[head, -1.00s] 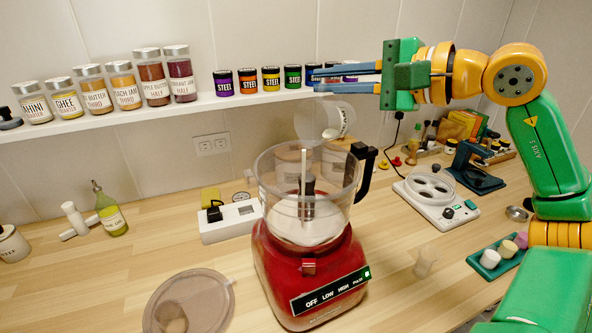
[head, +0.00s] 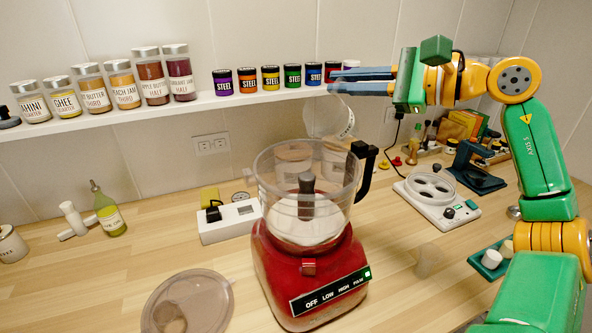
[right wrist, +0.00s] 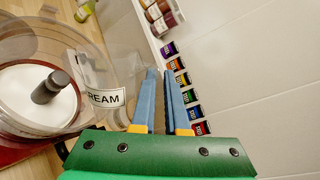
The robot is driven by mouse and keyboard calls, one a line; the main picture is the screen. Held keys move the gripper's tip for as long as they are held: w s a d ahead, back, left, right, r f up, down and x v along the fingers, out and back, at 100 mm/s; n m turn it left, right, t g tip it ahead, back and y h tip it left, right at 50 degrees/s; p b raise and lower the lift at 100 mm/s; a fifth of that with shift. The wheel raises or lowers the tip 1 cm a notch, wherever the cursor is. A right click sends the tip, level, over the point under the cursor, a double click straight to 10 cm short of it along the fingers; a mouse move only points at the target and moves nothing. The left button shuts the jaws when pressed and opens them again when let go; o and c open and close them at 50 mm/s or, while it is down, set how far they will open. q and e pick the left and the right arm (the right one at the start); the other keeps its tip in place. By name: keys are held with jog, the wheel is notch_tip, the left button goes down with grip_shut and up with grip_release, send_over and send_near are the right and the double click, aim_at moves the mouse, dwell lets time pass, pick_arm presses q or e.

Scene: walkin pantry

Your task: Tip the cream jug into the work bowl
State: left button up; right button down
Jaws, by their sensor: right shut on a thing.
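My right gripper (head: 335,82) is shut on the cream jug (head: 325,118), a clear see-through vessel with a white label. The jug hangs tilted below the fingers, above and behind the rim of the work bowl (head: 343,195). The bowl is clear, with a black handle, and sits on a red food processor (head: 300,262). White cream (head: 300,225) lies in the bowl around a dark central post. In the right wrist view, the jug's "CREAM" label (right wrist: 105,98) shows left of the blue fingers (right wrist: 166,82). How much the jug holds is unclear. My left gripper is out of view.
A shelf (head: 215,103) with jars runs behind the jug, close to my fingers. A clear lid (head: 205,300) lies front left of the processor. A white device with round wells (head: 432,190) stands right.

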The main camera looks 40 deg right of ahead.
jog(key=shift+d+f+m+y+b, duration=0.3)
jog(key=shift+d+f+m+b, duration=0.2)
jog(key=shift+f+m, duration=0.3)
jog(key=shift+w+d+r+m+p, duration=0.25)
jog(key=shift+d+r+m+p, duration=0.3)
jog(key=shift+d+m+p, duration=0.25)
jog(key=w+d+f+m+t+y+p, duration=0.1)
jog(key=d+f+m, duration=0.2)
jog(key=d+m, duration=0.2)
jog(key=shift+w+d+m+p, duration=0.3)
jog(key=shift+m+p, duration=0.05)
jog(key=shift+m, duration=0.35)
